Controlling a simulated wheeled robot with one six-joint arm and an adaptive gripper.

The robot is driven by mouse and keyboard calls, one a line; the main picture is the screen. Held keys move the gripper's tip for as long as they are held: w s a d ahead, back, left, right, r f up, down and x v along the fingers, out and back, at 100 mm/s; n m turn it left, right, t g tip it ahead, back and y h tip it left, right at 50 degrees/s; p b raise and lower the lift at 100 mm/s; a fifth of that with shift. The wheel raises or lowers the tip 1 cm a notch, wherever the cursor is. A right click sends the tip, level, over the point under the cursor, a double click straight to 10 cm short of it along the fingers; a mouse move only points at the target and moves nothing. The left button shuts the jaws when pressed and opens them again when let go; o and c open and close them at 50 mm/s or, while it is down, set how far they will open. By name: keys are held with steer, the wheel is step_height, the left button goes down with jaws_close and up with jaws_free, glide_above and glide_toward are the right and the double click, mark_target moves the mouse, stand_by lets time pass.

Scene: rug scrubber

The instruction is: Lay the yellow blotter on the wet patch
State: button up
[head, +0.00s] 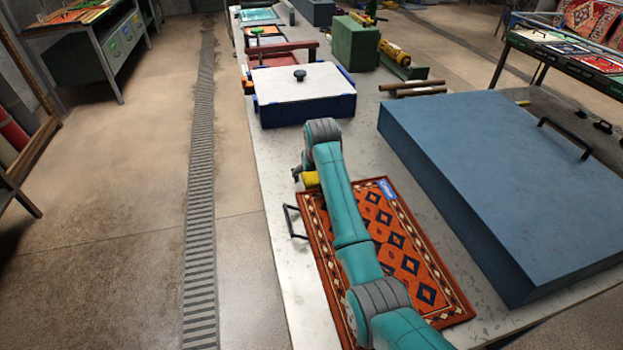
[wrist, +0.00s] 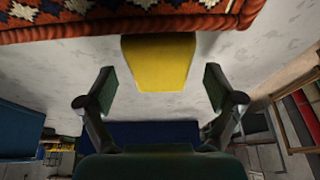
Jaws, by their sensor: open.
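The yellow blotter (head: 311,179) shows at the far left end of the orange patterned rug (head: 419,262), partly hidden by my arm. In the wrist view the blotter (wrist: 158,62) is a plain yellow block beside the rug's edge (wrist: 120,22); I cannot tell whether they touch. My gripper (wrist: 160,88) is open, with one finger on each side of the blotter's near end and a gap on both sides. In the head view my gripper (head: 297,172) is small and dark beside the blotter. I cannot make out a wet patch; my arm covers part of the rug.
A large blue slab (head: 500,165) with a black handle takes up the table's right side. A white-topped blue box (head: 300,85) stands behind the rug. A black handle (head: 291,222) sticks out at the rug's left edge. Pale tabletop (head: 365,120) is bare between box and slab.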

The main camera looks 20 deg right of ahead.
steer(key=shift+f, duration=0.25)
stand_by(0.4)
steer(key=shift+c, duration=0.3)
steer(key=c, duration=1.1)
steer(key=shift+r, duration=0.1)
